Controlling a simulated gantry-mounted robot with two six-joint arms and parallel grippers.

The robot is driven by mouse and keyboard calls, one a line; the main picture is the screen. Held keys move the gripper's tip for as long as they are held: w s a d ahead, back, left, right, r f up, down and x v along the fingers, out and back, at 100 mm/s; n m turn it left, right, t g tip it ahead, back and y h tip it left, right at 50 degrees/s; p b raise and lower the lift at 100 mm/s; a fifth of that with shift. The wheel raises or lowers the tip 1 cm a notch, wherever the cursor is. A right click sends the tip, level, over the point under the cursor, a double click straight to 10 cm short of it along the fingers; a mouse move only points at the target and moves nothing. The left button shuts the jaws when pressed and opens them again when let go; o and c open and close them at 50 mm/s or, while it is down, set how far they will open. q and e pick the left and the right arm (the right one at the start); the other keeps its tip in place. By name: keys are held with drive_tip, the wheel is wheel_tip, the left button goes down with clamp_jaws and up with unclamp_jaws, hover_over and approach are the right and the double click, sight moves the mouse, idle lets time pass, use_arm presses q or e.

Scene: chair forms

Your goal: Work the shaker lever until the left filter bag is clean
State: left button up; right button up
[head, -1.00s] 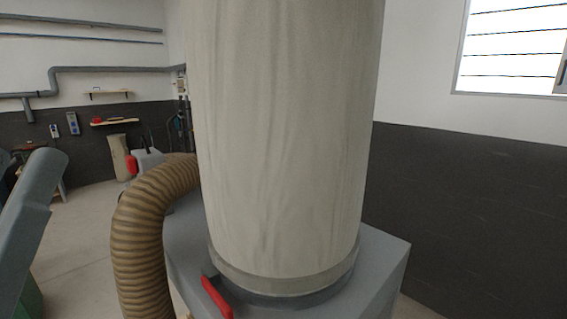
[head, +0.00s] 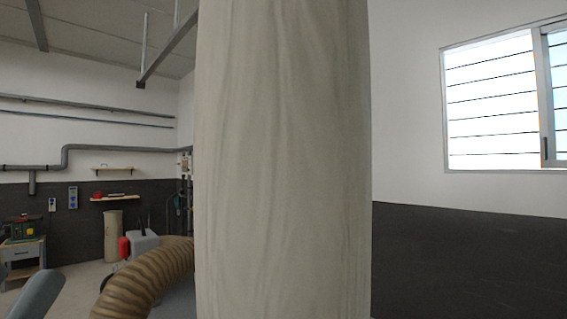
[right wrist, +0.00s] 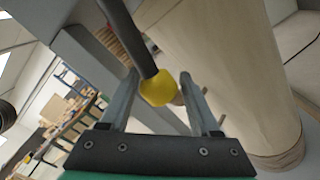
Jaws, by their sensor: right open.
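A tall pale beige filter bag (head: 282,160) fills the middle of the head view, with soft vertical folds and faint grey streaks. Its top and bottom are out of the frame. It also shows in the right wrist view (right wrist: 225,55), running down to a band at the lower right. In that view a dark rod (right wrist: 133,38) ends in a yellow knob (right wrist: 158,90), seemingly the shaker lever. My right gripper (right wrist: 160,82) is open, with the knob between its fingers; I cannot tell whether they touch it. My left gripper is in neither view.
A ribbed brown hose (head: 150,275) curves beside the bag at lower left. A workbench (head: 22,262) and a grey machine with a red part (head: 143,242) stand farther back. A window (head: 490,105) is on the right wall. Shelving (right wrist: 75,80) shows behind the gripper.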

drive_tip(key=o, duration=0.4)
drive_tip(key=shift+s+d, duration=0.2)
drive_tip(key=shift+d, duration=0.05)
drive_tip(key=p+v, duration=0.2)
drive_tip(key=v, duration=0.7)
drive_tip(key=shift+s+d, duration=0.1)
drive_tip(key=shift+s, duration=0.05)
